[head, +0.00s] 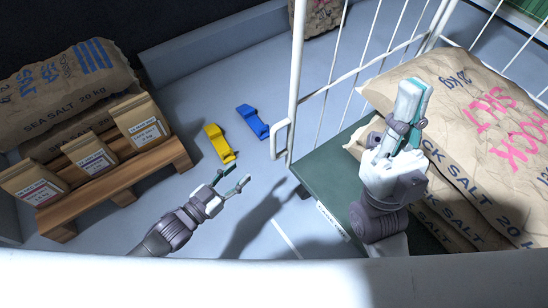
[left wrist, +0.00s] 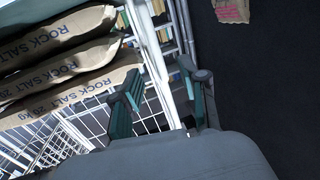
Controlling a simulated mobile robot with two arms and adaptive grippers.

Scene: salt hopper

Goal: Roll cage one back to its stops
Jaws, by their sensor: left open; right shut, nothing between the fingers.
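A roll cage with white bars (head: 297,75) and a dark green base (head: 330,180) stands at the right in the head view, loaded with paper salt sacks (head: 465,120). A white label is on the base's front edge; I cannot read it. My left gripper (head: 236,181) is open and empty above the floor, left of the cage. In the left wrist view, cage bars (left wrist: 150,55) show beyond its open fingers (left wrist: 160,100). My right gripper (head: 414,105) is shut and empty, in front of the sacks. I cannot clearly identify the stops.
A yellow block (head: 219,143) and a blue block (head: 252,121) lie on the floor left of the cage. A wooden pallet (head: 120,180) with sea salt sacks (head: 70,85) and small paper bags (head: 90,158) stands further left.

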